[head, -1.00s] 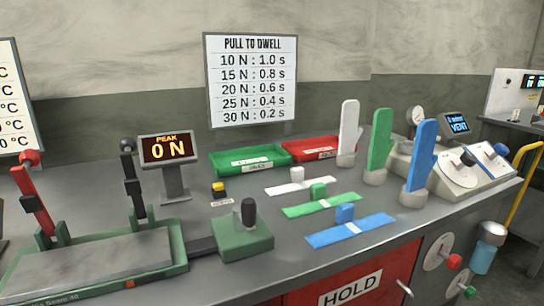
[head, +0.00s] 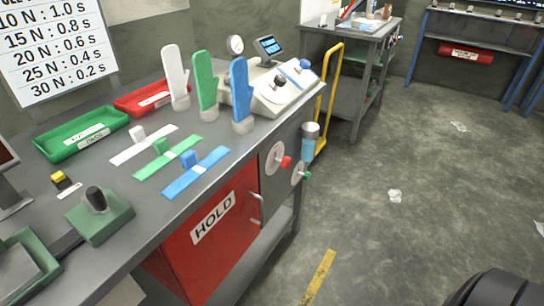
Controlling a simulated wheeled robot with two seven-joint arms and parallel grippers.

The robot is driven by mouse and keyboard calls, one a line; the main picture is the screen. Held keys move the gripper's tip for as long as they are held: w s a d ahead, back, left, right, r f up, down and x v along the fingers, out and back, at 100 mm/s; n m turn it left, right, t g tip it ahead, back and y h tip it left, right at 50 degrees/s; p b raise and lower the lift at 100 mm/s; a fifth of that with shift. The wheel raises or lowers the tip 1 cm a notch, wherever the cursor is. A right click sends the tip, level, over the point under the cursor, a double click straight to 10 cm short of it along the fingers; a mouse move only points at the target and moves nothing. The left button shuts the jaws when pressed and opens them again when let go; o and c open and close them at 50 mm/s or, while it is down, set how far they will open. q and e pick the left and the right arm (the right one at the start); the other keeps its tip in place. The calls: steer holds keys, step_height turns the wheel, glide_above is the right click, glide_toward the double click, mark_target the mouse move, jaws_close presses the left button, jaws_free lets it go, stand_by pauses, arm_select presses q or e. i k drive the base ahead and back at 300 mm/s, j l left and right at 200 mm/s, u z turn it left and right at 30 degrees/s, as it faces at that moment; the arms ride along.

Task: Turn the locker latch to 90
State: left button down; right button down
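The red locker (head: 205,240) with a HOLD label is set under the front of the workbench. A small silver lever (head: 255,196), which looks like its latch, sits near the upper right edge of the locker front. A second small metal piece (head: 257,222) shows just below it. The lever is too small to read its angle, and I see no angle marks. Neither of my grippers is in view, and nothing touches the locker or the lever.
Right of the locker are round plates with a red knob (head: 286,161) and a green knob (head: 307,175), and a blue-grey cylinder (head: 310,138). A yellow rail (head: 327,95) stands beyond. Floor (head: 400,230) to the right is mostly open, with scattered scraps.

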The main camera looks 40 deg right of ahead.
mark_target(286, 162)
steer(key=z, duration=1.25)
